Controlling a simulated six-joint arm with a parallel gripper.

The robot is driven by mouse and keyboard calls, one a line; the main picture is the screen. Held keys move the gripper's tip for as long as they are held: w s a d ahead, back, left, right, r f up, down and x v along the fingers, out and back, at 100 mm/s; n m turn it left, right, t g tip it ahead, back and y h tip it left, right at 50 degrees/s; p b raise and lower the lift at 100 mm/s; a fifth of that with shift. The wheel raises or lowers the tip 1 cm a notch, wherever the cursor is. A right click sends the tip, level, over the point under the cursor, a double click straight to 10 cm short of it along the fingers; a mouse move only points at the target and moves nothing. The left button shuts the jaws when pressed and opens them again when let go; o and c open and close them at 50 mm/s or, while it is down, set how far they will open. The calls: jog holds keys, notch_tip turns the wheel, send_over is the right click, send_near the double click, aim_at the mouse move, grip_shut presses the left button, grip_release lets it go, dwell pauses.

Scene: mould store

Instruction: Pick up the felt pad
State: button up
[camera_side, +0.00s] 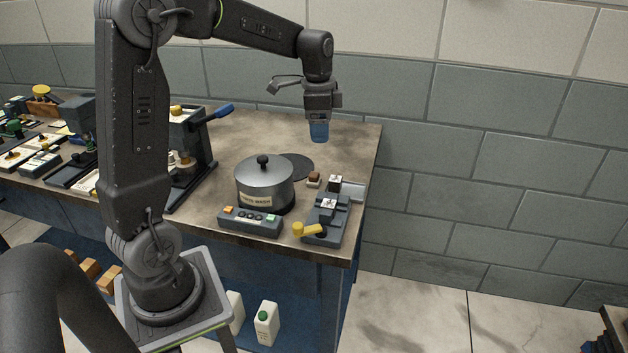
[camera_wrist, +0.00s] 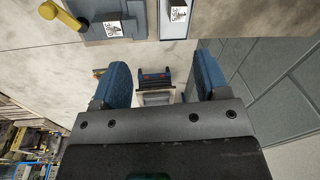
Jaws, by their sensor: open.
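My gripper (camera_side: 319,138) is open and empty, with blue fingers, and hangs above the right part of the bench. In the wrist view, nothing is held between the two blue fingers of my gripper (camera_wrist: 162,75). I cannot tell for certain which thing is the felt pad. A small brown-topped block (camera_side: 314,178) stands on the bench below my gripper, right of the pot. A flat dark disc (camera_side: 299,164) lies behind the pot, which partly hides it. I make out neither in the wrist view.
A lidded grey pot (camera_side: 264,186) stands left of the small block. A control box (camera_side: 250,221) is at the front. The bench's back right is clear.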

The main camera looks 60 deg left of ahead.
jog(key=m+g, duration=0.1)
jog(key=m, duration=0.1)
send_over(314, 174)
notch_tip(314, 174, down, 5)
jog(key=shift+h, duration=0.3)
jog(key=f, duration=0.8)
jog(key=shift+w+a+f, duration=0.2)
jog(key=shift+a+f, duration=0.05)
jog(key=shift+f, duration=0.1)
jog(key=shift+s+d+f, duration=0.1)
jog(key=shift+f, duration=1.3)
jog(key=shift+s+d+f, duration=0.1)
jog(key=shift+f, duration=1.25)
jog(key=c, duration=1)
notch_tip(314, 174, up, 10)
jog(key=shift+r, duration=0.1)
